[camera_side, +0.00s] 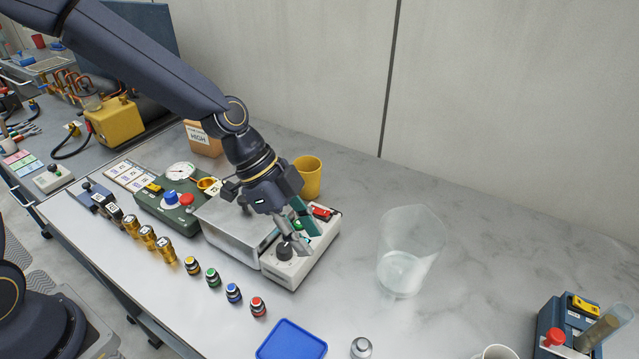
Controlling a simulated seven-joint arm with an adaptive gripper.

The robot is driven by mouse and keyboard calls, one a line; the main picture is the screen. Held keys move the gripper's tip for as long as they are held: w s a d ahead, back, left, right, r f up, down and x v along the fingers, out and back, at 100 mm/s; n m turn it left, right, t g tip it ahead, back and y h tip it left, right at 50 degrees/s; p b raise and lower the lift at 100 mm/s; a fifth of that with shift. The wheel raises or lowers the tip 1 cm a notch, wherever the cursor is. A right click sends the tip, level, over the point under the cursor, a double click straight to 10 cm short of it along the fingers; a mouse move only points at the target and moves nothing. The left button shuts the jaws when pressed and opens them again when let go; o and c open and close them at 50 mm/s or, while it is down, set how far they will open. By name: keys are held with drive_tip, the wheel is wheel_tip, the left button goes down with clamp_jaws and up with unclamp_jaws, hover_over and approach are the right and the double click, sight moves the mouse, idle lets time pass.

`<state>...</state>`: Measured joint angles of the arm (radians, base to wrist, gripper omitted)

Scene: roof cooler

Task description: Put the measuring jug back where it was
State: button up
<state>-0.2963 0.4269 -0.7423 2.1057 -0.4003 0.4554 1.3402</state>
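A clear, wide-mouthed vessel, which looks like the measuring jug (410,250), stands upright on the marbled worktop right of centre. It holds some clear liquid or has a thick base; I cannot tell which. My gripper (309,238) is well to its left, pointing down over a white control box (285,268) with a dark knob. Its two fingers, one grey and one teal, look apart, with nothing visible between them. I cannot tell whether a fingertip touches the box.
A metal box (232,226) and a yellow cup (309,176) are close to my gripper. Small coloured-cap bottles (233,293) line the front. A blue tray (291,341) and a dark tube holder (563,322) lie nearer the camera. The worktop behind the jug is clear.

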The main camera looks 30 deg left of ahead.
drive_tip(key=s+a+r+n+t+y, duration=0.2)
drive_tip(key=s+a+r+n, duration=0.5)
drive_tip(key=a, duration=0.4)
drive_tip(key=s+a+r+n+t+y, duration=0.2)
drive_tip(key=s+a+r+n+y, duration=0.2)
drive_tip(key=a, duration=0.7)
drive_tip(key=s+r+n, duration=0.2)
drive_tip(key=s+n, duration=0.1)
drive_tip(key=n, duration=0.1)
drive_tip(key=shift+s+r+n+t, duration=0.3)
drive_tip(key=shift+s+r, duration=0.05)
drive_tip(key=shift+r, duration=0.05)
